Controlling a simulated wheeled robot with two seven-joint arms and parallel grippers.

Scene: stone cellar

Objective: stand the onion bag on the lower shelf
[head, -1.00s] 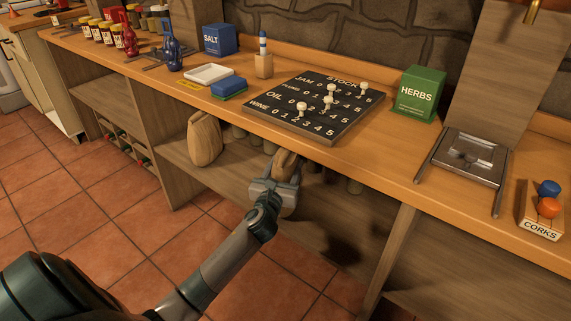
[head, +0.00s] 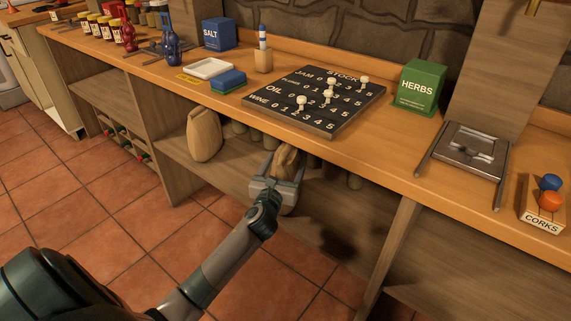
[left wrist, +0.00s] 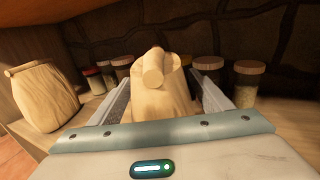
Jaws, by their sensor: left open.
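A tan cloth bag (head: 287,158), taken as the onion bag, stands on the lower shelf (head: 233,182) under the counter. My left gripper (head: 284,168) is open, with one finger on each side of this bag. In the left wrist view the bag (left wrist: 160,95) looks upright between the spread fingers, its tied top toward the camera. The gripper body hides its foot, and I cannot tell whether a finger touches it. My right gripper is not in view.
A larger tan bag (head: 204,135) stands to the left on the same shelf; it also shows in the left wrist view (left wrist: 44,97). Several jars (left wrist: 248,84) stand behind. The counter edge (head: 330,155) overhangs the shelf.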

